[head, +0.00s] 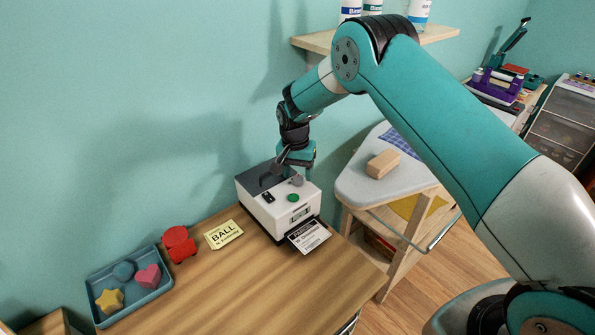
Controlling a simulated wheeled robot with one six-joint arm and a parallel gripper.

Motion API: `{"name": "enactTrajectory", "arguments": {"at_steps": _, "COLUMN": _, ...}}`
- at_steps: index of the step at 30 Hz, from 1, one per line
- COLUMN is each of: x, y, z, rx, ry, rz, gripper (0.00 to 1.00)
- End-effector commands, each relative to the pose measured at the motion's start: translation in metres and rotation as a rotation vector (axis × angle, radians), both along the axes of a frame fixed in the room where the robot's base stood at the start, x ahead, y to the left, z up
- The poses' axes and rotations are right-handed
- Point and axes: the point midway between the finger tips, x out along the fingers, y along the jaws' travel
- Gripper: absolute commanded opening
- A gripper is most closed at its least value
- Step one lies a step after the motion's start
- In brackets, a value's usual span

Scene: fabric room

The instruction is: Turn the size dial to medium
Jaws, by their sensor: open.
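A white machine with a dark grey top (250,205) stands on the wooden table against the wall. On its top face are a grey round knob (297,181), which looks like the size dial, a green button (293,198) and a small black switch (268,198). The dial's markings and pointer are too small to read. My gripper (281,164) is open and points down just above the back of the machine, close to the dial. I cannot tell whether a finger touches the dial.
A printed card (308,236) lies at the machine's front. A yellow "BALL" card (224,234), a red object (179,243) and a blue tray (134,312) with shapes lie to the left. An ironing board (354,190) with a wooden block (383,163) stands right. A shelf (436,36) is above.

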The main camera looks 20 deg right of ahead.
Motion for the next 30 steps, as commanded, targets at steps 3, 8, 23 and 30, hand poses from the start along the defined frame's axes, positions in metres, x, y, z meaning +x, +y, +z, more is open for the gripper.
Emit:
{"name": "enactTrajectory", "arguments": {"at_steps": 3, "x": 0.0, "y": -0.001, "z": -0.01, "rx": 0.0, "ry": 0.0, "rz": 0.0, "gripper": 0.58}}
{"name": "enactTrajectory", "arguments": {"at_steps": 8, "x": 0.0, "y": -0.001, "z": -0.015, "rx": 0.0, "ry": -0.001, "rz": 0.0, "gripper": 0.58}}
{"name": "enactTrajectory", "arguments": {"at_steps": 23, "x": 0.0, "y": -0.001, "z": -0.015, "rx": 0.0, "ry": -0.001, "rz": 0.0, "gripper": 0.09}}
{"name": "enactTrajectory", "arguments": {"at_steps": 30, "x": -0.001, "y": -0.001, "z": -0.016, "rx": 0.001, "ry": -0.001, "rz": 0.035, "gripper": 0.09}}
